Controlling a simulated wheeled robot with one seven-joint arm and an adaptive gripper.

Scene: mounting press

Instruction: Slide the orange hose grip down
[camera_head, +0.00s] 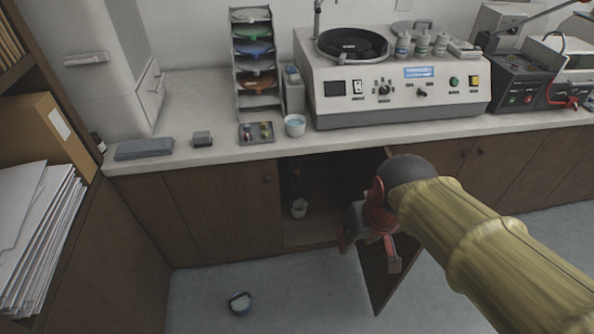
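My gripper (369,252) is in front of the open cabinet, close to its swung-out door (379,290). Its two red and grey fingers are spread apart, with nothing seen between them. Inside the dark cabinet (320,228), a narrow dark upright thing with a faint reddish patch (296,172) shows left of the gripper. I cannot tell whether this is the orange hose grip. A small pale cup-like thing (299,208) is below it. My arm and gripper hide the right part of the cabinet opening.
The mounting press (400,100) stands on the counter (200,150) above the cabinet. A rack of coloured dishes (256,60) and a white cup (295,126) are to its left. A small dark-rimmed object (240,303) lies on the floor. Left floor is mostly clear.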

